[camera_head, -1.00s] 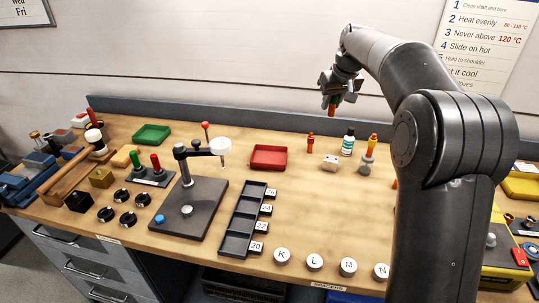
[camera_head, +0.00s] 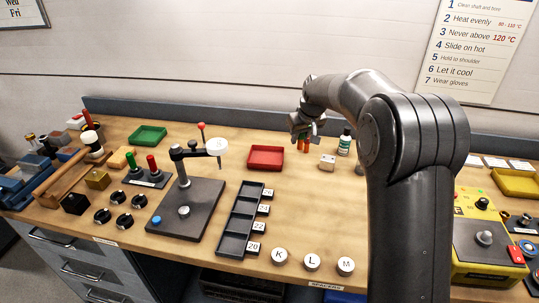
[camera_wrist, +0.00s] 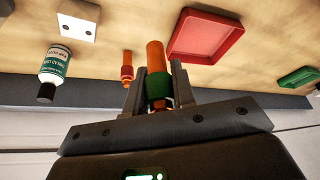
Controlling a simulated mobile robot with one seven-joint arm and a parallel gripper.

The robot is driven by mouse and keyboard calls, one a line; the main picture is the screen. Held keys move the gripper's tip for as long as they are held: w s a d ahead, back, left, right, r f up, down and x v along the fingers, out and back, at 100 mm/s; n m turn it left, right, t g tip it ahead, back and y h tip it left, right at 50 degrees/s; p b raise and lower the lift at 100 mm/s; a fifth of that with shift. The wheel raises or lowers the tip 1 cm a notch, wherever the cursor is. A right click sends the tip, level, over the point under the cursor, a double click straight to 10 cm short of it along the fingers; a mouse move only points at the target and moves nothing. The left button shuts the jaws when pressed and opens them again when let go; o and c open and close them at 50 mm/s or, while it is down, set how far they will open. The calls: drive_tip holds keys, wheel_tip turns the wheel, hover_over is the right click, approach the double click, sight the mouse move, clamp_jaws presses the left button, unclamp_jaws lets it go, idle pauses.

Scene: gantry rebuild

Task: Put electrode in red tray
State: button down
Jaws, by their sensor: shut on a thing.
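My gripper (camera_head: 302,134) is shut on an orange electrode with a green band (camera_wrist: 156,58), seen clearly in the wrist view between the two fingers (camera_wrist: 160,88). In the head view it hangs below the gripper, small and partly hidden. The red tray (camera_head: 266,158) lies empty on the bench, just left of my gripper in the head view. It also shows in the wrist view (camera_wrist: 228,39), to the right of the held electrode. A similar orange piece with a red band (camera_wrist: 127,68) stands on the bench beside the gripper.
A green tray (camera_head: 147,136) lies farther left. A stand with a white disc (camera_head: 216,146) rises left of the red tray.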

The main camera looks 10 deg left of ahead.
drive_tip(key=a+f, duration=0.1)
drive_tip(key=a, duration=0.2)
drive_tip(key=w+a+f, duration=0.1)
drive_tip(key=a+f, duration=0.1)
drive_tip(key=a, duration=0.1)
drive_tip(key=a+f, duration=0.2)
drive_tip(key=a, duration=0.1)
drive_tip(key=shift+w+f, duration=0.25)
drive_tip(key=shift+a+f, duration=0.1)
drive_tip(key=shift+f, duration=1.9)
drive_tip(key=c, duration=1.2)
unclamp_jaws()
drive_tip(key=shift+f, duration=0.2)
